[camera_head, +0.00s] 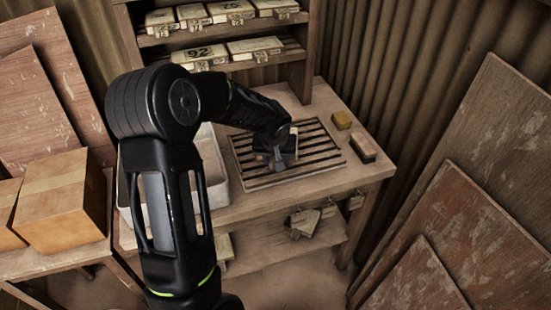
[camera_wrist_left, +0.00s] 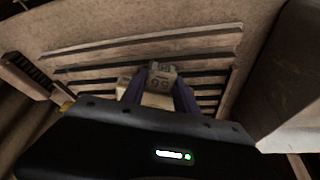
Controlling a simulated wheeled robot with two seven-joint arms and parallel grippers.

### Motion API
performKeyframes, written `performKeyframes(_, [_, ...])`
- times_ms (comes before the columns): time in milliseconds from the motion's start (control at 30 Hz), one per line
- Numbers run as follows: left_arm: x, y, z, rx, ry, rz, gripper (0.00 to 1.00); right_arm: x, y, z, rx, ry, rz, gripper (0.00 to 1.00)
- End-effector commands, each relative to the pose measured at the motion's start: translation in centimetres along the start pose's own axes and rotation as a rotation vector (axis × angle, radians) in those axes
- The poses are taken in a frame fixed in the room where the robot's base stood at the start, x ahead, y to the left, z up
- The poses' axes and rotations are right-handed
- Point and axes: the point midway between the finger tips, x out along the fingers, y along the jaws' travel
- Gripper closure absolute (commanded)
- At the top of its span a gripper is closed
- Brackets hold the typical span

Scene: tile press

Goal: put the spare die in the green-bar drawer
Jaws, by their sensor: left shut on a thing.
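My left gripper (camera_head: 277,160) reaches down over the slatted rack on the workbench. In the left wrist view its two fingers (camera_wrist_left: 159,90) are closed on a small pale block (camera_wrist_left: 162,76) with a number on its face, which looks like 66 or 99 upside down. I take this block for the die. It is at or just above the slats; I cannot tell if it touches them. In the head view the gripper and wrist mostly hide it. I cannot make out a green-bar drawer. My right gripper is not in view.
The slatted rack (camera_head: 322,160) lies on the bench (camera_head: 335,182). A pale tray (camera_head: 212,158) stands left. Shelves behind hold several numbered pale boxes (camera_head: 255,48). Boards lean at both sides.

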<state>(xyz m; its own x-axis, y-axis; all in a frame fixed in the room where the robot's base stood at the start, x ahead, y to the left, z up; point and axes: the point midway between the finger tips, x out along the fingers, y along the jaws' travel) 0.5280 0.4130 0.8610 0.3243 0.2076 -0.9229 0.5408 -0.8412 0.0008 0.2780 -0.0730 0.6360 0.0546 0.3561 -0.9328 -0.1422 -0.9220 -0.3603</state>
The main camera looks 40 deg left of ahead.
Motion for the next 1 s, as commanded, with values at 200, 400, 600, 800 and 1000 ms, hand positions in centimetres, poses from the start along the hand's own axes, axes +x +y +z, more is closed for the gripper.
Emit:
performKeyframes(200, [0.1, 0.0, 0.0, 0.0, 0.0, 0.0, 0.5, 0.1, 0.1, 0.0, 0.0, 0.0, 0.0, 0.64])
performKeyframes(400, [0.1, 0.0, 0.0, 0.0, 0.0, 0.0, 0.42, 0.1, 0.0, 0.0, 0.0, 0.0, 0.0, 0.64])
performKeyframes(600, [-0.1, 0.0, 0.0, 0.0, 0.0, 0.0, 0.42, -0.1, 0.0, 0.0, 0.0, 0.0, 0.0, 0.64])
performKeyframes(800, [-1.6, 0.0, -0.2, 0.0, 0.005, 0.001, 0.42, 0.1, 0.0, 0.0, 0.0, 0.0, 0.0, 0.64])
performKeyframes(1000, [-5.4, 0.0, -0.1, 0.0, 0.006, 0.002, 0.42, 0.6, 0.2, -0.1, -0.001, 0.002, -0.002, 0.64])
